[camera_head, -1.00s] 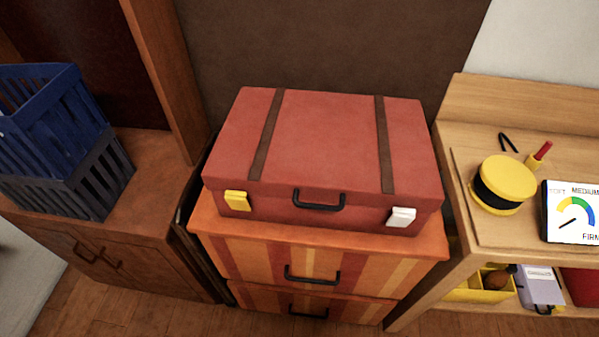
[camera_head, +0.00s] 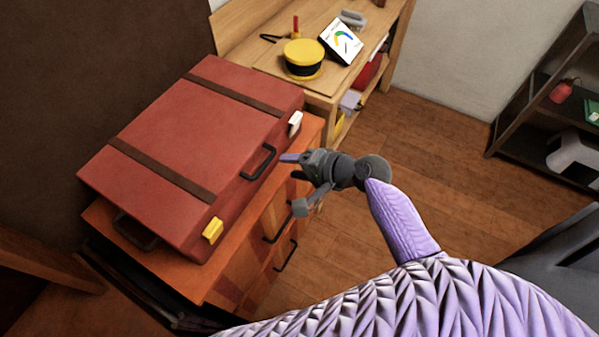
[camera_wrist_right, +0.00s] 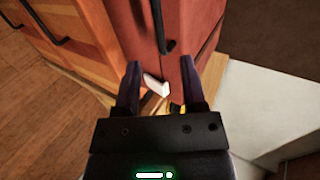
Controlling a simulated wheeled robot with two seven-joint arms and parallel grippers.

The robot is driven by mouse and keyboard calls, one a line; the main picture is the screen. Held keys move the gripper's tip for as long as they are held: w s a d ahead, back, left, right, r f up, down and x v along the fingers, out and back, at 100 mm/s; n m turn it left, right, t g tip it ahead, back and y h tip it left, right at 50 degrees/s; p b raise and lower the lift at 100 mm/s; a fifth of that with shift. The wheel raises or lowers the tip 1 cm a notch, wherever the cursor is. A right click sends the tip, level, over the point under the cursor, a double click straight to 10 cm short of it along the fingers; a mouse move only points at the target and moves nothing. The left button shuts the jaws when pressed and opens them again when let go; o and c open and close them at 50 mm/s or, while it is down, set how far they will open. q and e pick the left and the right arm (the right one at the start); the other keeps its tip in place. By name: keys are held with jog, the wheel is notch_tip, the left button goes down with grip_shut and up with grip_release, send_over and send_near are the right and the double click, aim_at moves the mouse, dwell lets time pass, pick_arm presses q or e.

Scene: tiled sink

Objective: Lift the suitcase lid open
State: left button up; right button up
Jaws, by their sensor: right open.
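The red suitcase (camera_head: 200,140), with two brown straps, lies flat with its lid down on the striped orange drawer unit (camera_head: 240,255). On its front are a black handle (camera_head: 260,163), a yellow latch (camera_head: 213,230) and a white latch (camera_head: 295,122). My right gripper (camera_head: 288,166) is open and empty, just in front of the suitcase near the handle and the white latch. In the right wrist view, the white latch (camera_wrist_right: 156,87) shows between the open fingers of my right gripper (camera_wrist_right: 160,66), with the suitcase front (camera_wrist_right: 185,30) beyond. Contact cannot be told. My left gripper is not in view.
A wooden bench (camera_head: 250,45) behind the suitcase holds a yellow and black drum-like object (camera_head: 304,55) and a tilted gauge display (camera_head: 341,40). A dark shelf (camera_head: 535,110) stands at the far right. Open wooden floor (camera_head: 420,140) lies between them.

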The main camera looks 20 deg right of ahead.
aim_at(265, 164)
jog(key=b+x, duration=0.5)
jog(key=x, duration=0.4)
jog(key=shift+s+f, duration=0.1)
jog(key=shift+a, duration=0.2)
grip_shut()
